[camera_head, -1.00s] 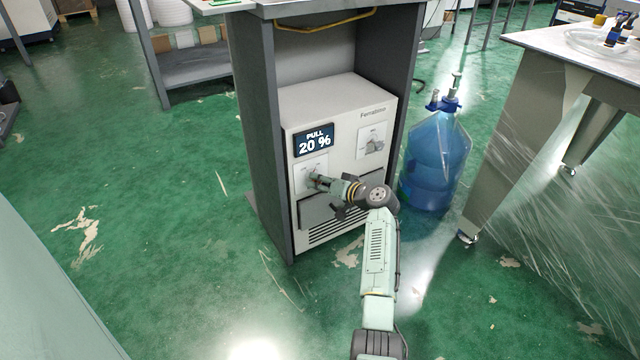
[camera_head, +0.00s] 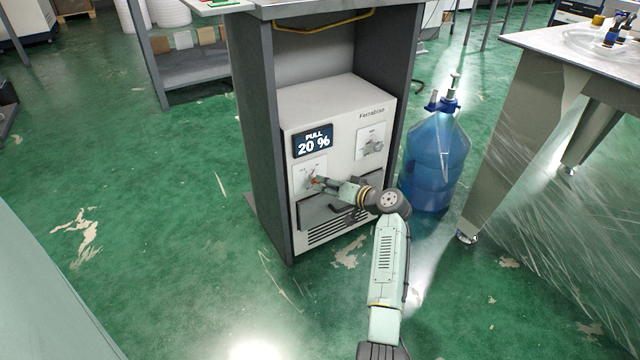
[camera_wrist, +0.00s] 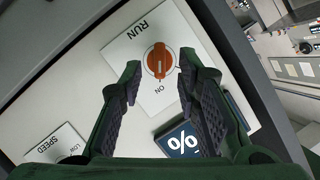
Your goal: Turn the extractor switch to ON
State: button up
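The extractor (camera_head: 345,118) is a pale box with a display (camera_head: 313,141) reading "PULL 20 %". Its orange rotary switch (camera_wrist: 159,61) sits on a white plate marked "RUN" in the wrist view, where the picture is turned. The white mark on the knob points toward the "ON" label. The switch also shows in the head view (camera_head: 313,181), partly covered by my gripper. My gripper (camera_wrist: 159,64) is open, with one finger on each side of the knob and a visible gap to both. Its depth from the panel is hard to tell.
A speed dial (camera_head: 373,144) is on the same panel, upper right of the switch. The extractor stands inside a dark-sided bench (camera_head: 258,120). A blue water bottle (camera_head: 437,160) stands to the right, near a metal table (camera_head: 520,120). Open green floor lies left.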

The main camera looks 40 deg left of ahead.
jog(key=v, duration=0.8)
jog(key=shift+d, duration=0.1)
